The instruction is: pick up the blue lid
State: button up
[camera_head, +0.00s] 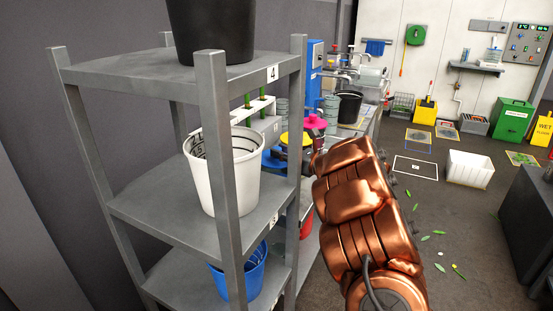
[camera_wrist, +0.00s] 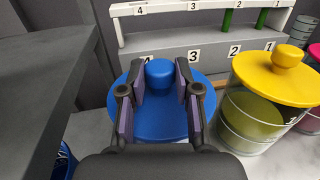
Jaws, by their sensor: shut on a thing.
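The blue lid (camera_wrist: 150,125) is a round disc with a central knob (camera_wrist: 160,75). In the wrist view my gripper (camera_wrist: 160,78) has its two fingers on either side of this knob and is shut on it. What lies under the lid is hidden, so I cannot tell whether it rests on a jar. In the head view part of the blue lid (camera_head: 270,160) shows behind the shelf post, and my copper arm hides the gripper.
A yellow-lidded glass jar (camera_wrist: 262,85) stands close to the right. A numbered rack (camera_wrist: 205,48) with green stems is behind. A grey shelf (camera_head: 130,215) with a white bucket (camera_head: 228,180) and a blue bucket (camera_head: 240,278) stands left of my arm.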

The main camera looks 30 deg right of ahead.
grip_shut()
